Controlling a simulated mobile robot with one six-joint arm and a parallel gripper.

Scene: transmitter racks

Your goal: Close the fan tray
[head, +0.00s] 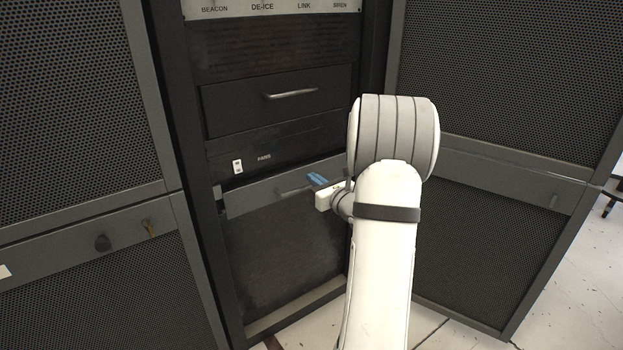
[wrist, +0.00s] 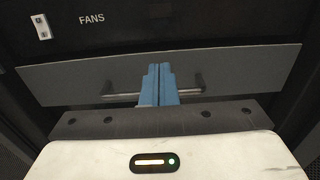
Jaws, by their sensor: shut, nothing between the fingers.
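The fan tray (head: 255,195) is the grey front panel with a bar handle, below the FANS label in the rack. In the wrist view, the fan tray (wrist: 70,82) spans nearly the whole width. Its handle (wrist: 122,93) runs across the panel, its middle hidden behind my fingers. My gripper (head: 317,179) is shut and empty, with blue fingers pointing at the tray front. In the wrist view, my gripper (wrist: 158,68) overlaps the middle of the handle. I cannot tell whether the fingertips touch the panel, or how far the tray stands out.
Above the tray are a white switch (head: 238,166) and a dark drawer (head: 235,104) with a silver handle. Open-looking mesh panels stand at left (head: 70,100) and right (head: 510,80) of the rack. Pale floor shows at lower right.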

